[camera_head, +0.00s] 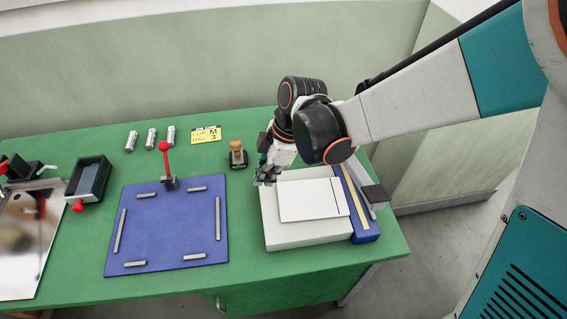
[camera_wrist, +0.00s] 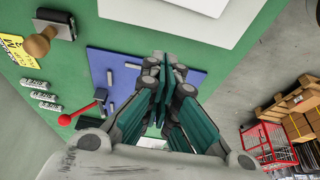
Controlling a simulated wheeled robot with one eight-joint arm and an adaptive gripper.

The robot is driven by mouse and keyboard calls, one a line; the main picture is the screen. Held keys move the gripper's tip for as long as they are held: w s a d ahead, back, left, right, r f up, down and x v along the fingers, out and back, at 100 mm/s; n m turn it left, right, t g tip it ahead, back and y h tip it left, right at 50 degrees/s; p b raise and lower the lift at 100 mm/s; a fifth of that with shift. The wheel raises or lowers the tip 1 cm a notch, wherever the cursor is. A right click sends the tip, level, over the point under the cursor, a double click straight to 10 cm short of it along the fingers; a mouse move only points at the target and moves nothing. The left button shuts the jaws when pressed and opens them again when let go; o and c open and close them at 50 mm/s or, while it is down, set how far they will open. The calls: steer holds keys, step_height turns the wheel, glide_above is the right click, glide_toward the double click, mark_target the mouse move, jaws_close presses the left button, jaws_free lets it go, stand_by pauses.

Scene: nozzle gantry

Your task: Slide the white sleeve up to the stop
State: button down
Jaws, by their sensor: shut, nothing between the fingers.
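A large white box-like block (camera_head: 290,235) lies on the green table at the right. A flat white plate (camera_head: 308,200) with a thin line near its right end lies on top of it. I cannot tell for sure which of these white parts is the sleeve. A blue bar (camera_head: 366,230) with a tan strip runs along the block's right side, with a dark grey piece (camera_head: 375,194) beside it. My gripper (camera_head: 265,181) is shut and empty by the block's far left corner. In the wrist view its fingers (camera_wrist: 165,68) are together, and the white block (camera_wrist: 140,10) shows at the top.
A blue mat (camera_head: 168,228) with several grey bars and a red-knobbed lever (camera_head: 165,160) lies left of the block. A wooden-handled stamp (camera_head: 237,152), a yellow card (camera_head: 206,134) and several small cylinders (camera_head: 151,138) stand behind. A dark tray (camera_head: 89,180) is farther left.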

mark_target(286, 197)
steer(key=b+x, duration=0.2)
steer(key=x, duration=0.7)
steer(key=shift+w+f+b, duration=0.2)
steer(key=shift+f+b, duration=0.1)
steer(key=shift+b, duration=0.1)
steer(key=d, duration=0.2)
steer(key=shift+w+d+r, duration=0.2)
steer(key=shift+w+d, duration=0.25)
steer(key=shift+d, duration=0.4)
steer(key=d, duration=0.2)
steer(key=w+d+b, duration=0.1)
steer(key=d, duration=0.2)
steer(key=shift+w+d, duration=0.1)
steer(key=shift+d, duration=0.15)
steer(key=shift+a, duration=0.15)
